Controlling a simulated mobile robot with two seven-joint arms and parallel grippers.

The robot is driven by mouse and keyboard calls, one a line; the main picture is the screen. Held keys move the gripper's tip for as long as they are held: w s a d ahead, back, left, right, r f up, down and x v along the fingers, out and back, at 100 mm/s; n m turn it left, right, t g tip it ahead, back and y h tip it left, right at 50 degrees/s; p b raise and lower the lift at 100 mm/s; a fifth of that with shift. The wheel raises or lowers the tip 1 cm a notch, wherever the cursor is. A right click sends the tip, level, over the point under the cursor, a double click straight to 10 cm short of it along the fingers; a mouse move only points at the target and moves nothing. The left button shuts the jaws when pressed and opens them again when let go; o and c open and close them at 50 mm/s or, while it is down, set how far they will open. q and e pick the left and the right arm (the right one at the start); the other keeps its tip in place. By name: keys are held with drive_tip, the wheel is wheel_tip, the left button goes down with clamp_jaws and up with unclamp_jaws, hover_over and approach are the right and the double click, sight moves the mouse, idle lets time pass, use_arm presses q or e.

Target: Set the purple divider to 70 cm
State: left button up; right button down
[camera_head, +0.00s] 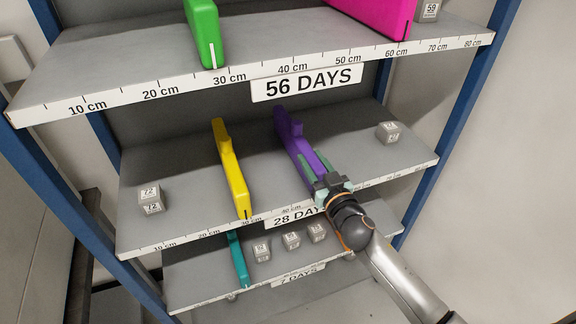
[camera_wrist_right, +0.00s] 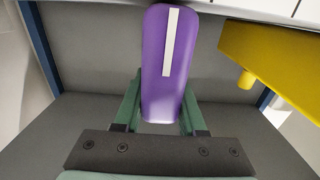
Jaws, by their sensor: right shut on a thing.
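The purple divider (camera_head: 298,145) stands on the middle shelf (camera_head: 185,185), labelled 28 DAYS. Its front end lies to the right of the 40 cm print, but my gripper covers it, so I cannot read its exact mark. My right gripper (camera_head: 317,170) is shut on the front part of the purple divider. In the right wrist view, the purple divider (camera_wrist_right: 165,80) with its white line sits between the green fingers of my right gripper (camera_wrist_right: 160,108). My left gripper is not in view.
A yellow divider (camera_head: 232,175) stands left of the purple one, near 30 cm. A grey numbered cube (camera_head: 388,132) sits toward the shelf's right end, another (camera_head: 150,200) at the left. The shelf between the purple divider and the right cube looks clear. The upper shelf (camera_head: 130,60) overhangs.

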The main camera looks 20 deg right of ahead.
drive_tip(key=d, duration=1.5)
drive_tip(key=d+p, duration=0.1)
drive_tip(key=d, duration=0.7)
drive_tip(key=shift+w+d+r, duration=0.1)
drive_tip(key=shift+w, duration=0.3)
drive_tip(key=shift+c, duration=2.4)
unclamp_jaws()
drive_tip(key=s, duration=1.2)
drive_tip(key=shift+s+d+p, duration=0.15)
drive_tip(key=shift+s+p, duration=0.1)
drive_tip(key=shift+p, duration=0.05)
